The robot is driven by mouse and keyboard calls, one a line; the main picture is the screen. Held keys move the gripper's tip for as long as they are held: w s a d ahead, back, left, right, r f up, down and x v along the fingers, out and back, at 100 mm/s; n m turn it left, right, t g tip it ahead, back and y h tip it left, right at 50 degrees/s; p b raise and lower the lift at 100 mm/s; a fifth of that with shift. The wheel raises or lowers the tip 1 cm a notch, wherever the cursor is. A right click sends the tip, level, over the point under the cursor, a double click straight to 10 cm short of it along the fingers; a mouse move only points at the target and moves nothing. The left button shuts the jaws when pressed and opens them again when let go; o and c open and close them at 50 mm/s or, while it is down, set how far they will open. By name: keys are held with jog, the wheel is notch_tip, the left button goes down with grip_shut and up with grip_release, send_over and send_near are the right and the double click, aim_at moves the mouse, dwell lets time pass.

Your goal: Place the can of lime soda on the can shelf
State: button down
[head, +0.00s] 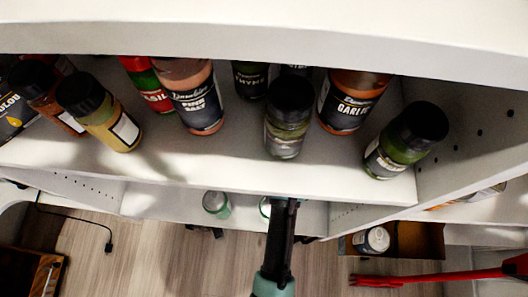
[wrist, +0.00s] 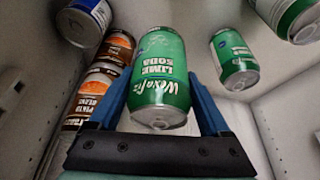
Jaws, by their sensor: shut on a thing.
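The green lime soda can (wrist: 158,75), with white lettering, is between the two blue fingers of my gripper (wrist: 160,95) in the wrist view. My gripper is shut on it. It appears tilted in that view. In the head view my gripper's dark end (head: 284,210) reaches under the white upper shelf, and the shelf hides most of what it holds. A second green can (wrist: 233,58) stands apart to the right inside the shelf space, with part of another green can (wrist: 290,15) at the top right corner.
White shelf walls (wrist: 25,95) close in the sides. In the head view several spice bottles (head: 195,97) stand on the upper shelf (head: 210,170). A red-handled tool (head: 430,277) is at the lower right.

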notch_tip(320, 180, down, 8)
jog(key=b, duration=0.3)
jog(key=shift+f, duration=0.25)
jog(key=shift+r, duration=0.1)
grip_release()
jog(key=shift+f, duration=0.2)
jog(key=p+v, duration=0.4)
jog(key=v, duration=0.8)
jog(key=shift+s+p, duration=0.15)
jog(key=shift+p, duration=0.25)
jog(key=shift+r, duration=0.1)
